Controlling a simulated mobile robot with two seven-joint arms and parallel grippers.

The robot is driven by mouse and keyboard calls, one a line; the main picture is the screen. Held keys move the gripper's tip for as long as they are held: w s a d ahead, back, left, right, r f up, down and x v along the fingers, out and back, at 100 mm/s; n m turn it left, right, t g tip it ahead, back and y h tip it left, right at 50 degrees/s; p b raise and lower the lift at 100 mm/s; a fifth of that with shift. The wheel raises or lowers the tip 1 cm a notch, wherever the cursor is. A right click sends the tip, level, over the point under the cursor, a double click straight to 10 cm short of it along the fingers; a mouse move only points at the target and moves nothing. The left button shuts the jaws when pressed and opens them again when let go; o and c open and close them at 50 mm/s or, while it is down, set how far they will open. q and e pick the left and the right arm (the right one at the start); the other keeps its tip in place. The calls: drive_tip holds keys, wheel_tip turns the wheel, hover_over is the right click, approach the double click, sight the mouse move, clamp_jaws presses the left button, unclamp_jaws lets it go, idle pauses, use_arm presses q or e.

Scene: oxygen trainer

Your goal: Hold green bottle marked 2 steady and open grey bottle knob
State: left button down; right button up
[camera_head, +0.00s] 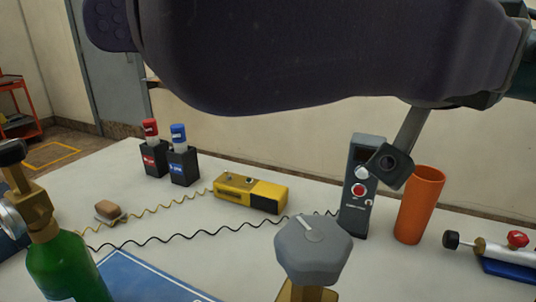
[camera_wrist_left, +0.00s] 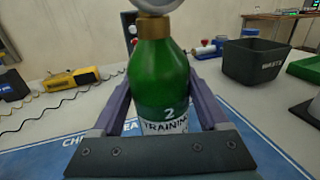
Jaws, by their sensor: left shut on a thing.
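In the left wrist view, the green bottle marked 2 (camera_wrist_left: 160,75) stands upright with a brass neck and part of a round metal fitting above it. My left gripper (camera_wrist_left: 163,102) is shut on its body, with one purple finger on each side. In the head view, a grey knob (camera_head: 313,248) sits on a brass valve (camera_head: 306,293) at the bottom middle; the bottle below is out of frame. Another green bottle (camera_head: 68,268) with a brass valve, gauge and black knob shows at the left edge; its number is not readable. My right gripper is not visible.
A yellow device (camera_head: 250,192), a grey meter (camera_head: 362,195), an orange cup (camera_head: 418,205) and red and blue markers (camera_head: 165,150) stand behind the knob. Coiled wires cross the table. A blue mat (camera_head: 150,280) lies in front. A black waste bin (camera_wrist_left: 255,62) stands right.

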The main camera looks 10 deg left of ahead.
sight(287, 227)
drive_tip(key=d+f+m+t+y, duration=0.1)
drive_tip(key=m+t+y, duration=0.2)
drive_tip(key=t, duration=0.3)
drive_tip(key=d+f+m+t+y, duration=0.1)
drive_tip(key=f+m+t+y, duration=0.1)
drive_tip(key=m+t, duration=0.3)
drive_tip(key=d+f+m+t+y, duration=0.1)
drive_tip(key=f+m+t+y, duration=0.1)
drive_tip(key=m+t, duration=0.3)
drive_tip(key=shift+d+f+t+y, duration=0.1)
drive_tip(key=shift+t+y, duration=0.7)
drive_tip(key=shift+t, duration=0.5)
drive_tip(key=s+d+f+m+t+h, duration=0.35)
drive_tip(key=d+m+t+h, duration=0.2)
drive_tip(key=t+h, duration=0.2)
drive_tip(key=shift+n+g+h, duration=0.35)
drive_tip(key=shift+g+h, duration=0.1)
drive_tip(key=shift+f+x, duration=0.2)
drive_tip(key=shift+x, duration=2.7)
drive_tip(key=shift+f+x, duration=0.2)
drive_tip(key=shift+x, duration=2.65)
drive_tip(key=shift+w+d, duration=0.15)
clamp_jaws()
